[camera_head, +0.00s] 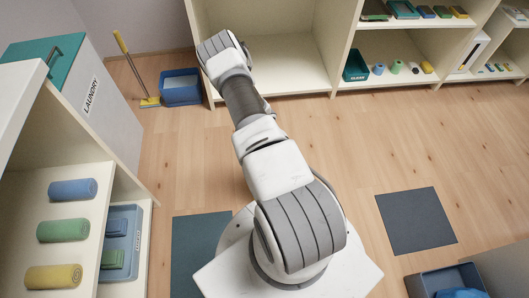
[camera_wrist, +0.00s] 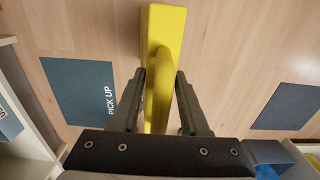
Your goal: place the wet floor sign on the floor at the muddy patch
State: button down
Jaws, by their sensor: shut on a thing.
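My gripper (camera_wrist: 160,75) is shut on the yellow wet floor sign (camera_wrist: 165,28) in the wrist view. The sign sits between the two fingers, its top edge towards the camera, and its far end reaches the top of the picture over the wood floor. Whether it touches the floor I cannot tell. In the head view my arm reaches away to the upper left, and neither the gripper nor the sign can be made out there. No muddy patch shows in either view.
A dark "PICK UP" mat (camera_wrist: 85,90) lies left of the sign. Another dark mat (camera_head: 417,221) lies at the right. Shelves (camera_head: 270,45) stand at the back, with a blue bucket (camera_head: 181,90) beside them. A laundry bin (camera_head: 88,85) stands left. Wood floor between is clear.

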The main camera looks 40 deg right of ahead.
jog(key=shift+f, duration=0.2)
jog(key=shift+c, duration=2)
grip_release()
jog(key=shift+r, duration=0.1)
